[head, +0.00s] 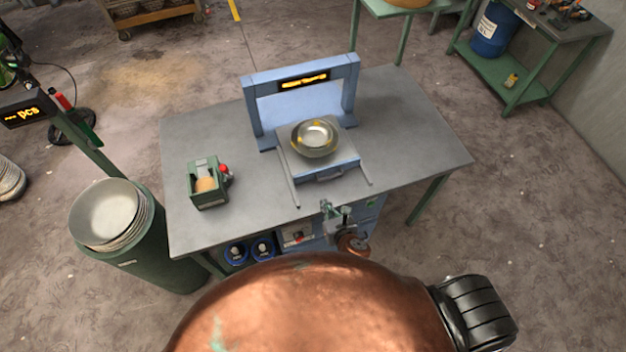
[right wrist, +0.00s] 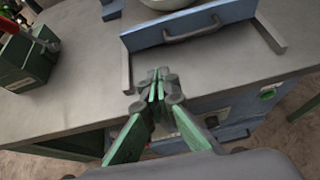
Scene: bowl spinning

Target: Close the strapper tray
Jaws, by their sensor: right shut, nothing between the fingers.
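The strapper (head: 300,82) is a blue arch with a lit display, standing on a grey table. Its blue tray (head: 297,171) sticks out in front of the arch between two rails, with a dark handle (head: 329,175) on its front face. A stack of metal bowls (head: 315,137) rests on the tray. The tray front (right wrist: 148,37) and handle (right wrist: 192,29) also show in the right wrist view. My right gripper (head: 337,208) is shut and empty at the table's front edge, in front of the tray and apart from it; its fingertips (right wrist: 157,78) point toward the tray front. My left gripper is not in view.
A green box-shaped device (head: 207,184) with a red knob stands on the table's left. A green drum with stacked metal bowls (head: 108,214) stands left of the table. The tabletop right of the tray is clear (head: 420,130).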

